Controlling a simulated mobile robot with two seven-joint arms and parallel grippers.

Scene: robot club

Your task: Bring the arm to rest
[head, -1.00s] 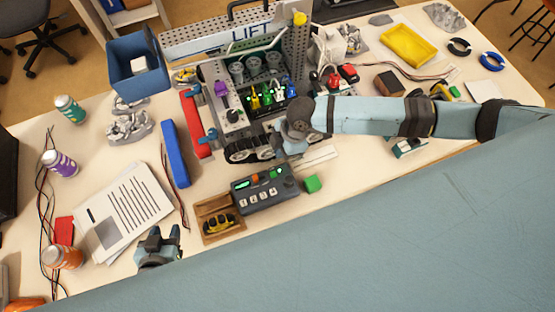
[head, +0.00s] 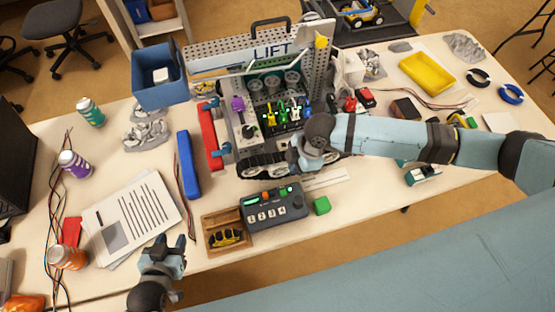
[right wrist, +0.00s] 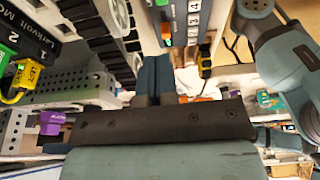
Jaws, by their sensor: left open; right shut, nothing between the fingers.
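My right arm comes in from the right in the head view, and its gripper (head: 296,168) is low in front of the LIFT robot (head: 262,97), beside its black track. The wrist partly hides the fingers there. In the right wrist view the two dark blue fingers (right wrist: 158,76) are together with nothing between them. My left gripper (head: 173,242) is at the lower left of the head view, near the table's front edge, open and empty. It is between the printed papers (head: 130,215) and the wooden tray (head: 211,242).
A blue bin (head: 160,92), blue bar (head: 187,165) and cans stand left. A yellow tray (head: 428,72) is at the back right. Floor shows beyond the front edge.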

